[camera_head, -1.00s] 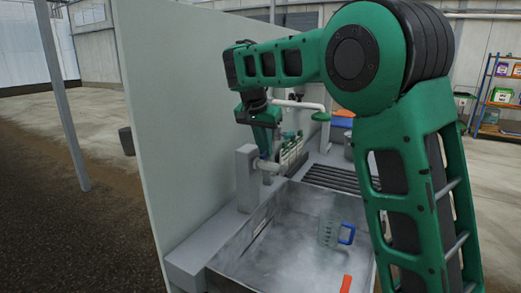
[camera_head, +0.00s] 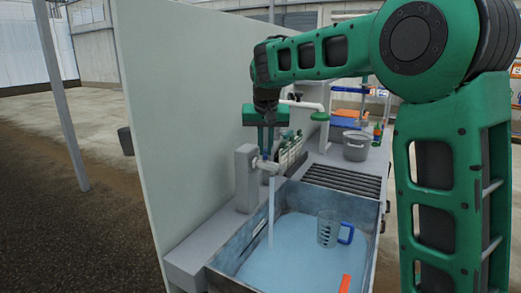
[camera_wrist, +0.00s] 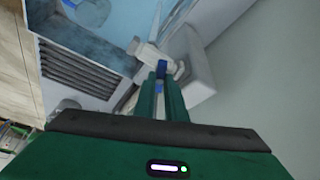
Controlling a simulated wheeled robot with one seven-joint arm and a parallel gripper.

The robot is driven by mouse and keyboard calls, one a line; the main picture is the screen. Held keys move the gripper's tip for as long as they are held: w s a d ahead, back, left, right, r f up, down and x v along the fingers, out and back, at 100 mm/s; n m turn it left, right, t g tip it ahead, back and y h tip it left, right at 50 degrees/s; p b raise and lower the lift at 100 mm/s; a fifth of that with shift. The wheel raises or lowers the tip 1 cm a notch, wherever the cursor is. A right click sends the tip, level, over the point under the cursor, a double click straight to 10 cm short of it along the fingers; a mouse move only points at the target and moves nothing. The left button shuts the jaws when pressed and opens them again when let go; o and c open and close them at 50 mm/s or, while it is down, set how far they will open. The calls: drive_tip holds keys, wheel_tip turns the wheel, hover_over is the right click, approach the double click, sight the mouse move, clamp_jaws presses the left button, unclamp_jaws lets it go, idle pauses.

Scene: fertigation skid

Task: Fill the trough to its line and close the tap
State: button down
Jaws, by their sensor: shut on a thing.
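The grey trough (camera_head: 375,250) holds a pool of blue water (camera_head: 295,255) that covers its floor. A pale tap (camera_head: 268,166) stands at its back left, and a stream of water (camera_head: 271,205) falls from its spout into the trough. My gripper (camera_head: 266,150) is above the tap with its fingers pointing down. In the wrist view, my gripper (camera_wrist: 165,72) is shut on the tap's small blue handle (camera_wrist: 161,68), which the fingers partly hide. I cannot make out a fill line on the trough wall.
A clear jug with a blue handle (camera_head: 345,238) stands in the trough. An orange-red strip (camera_head: 345,284) is at its near side. Behind are a slatted drainer (camera_head: 340,179), a grey bucket (camera_head: 356,146) and a white pipe with a green end (camera_head: 319,116). A pale wall panel (camera_head: 180,130) bounds the left.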

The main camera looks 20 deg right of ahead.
drive_tip(key=n, duration=0.1)
drive_tip(key=n+y, duration=0.1)
drive_tip(key=n, duration=0.1)
drive_tip(key=shift+d+n, duration=0.2)
drive_tip(key=shift+n, duration=0.1)
drive_tip(key=shift+w+d+n+y, duration=0.15)
drive_tip(key=shift+n+y, duration=0.75)
drive_tip(key=shift+n, duration=0.9)
drive_tip(key=shift+r, duration=0.1)
drive_tip(key=c, duration=1.8)
unclamp_jaws()
drive_tip(key=v, duration=1)
drive_tip(key=shift+r, duration=0.2)
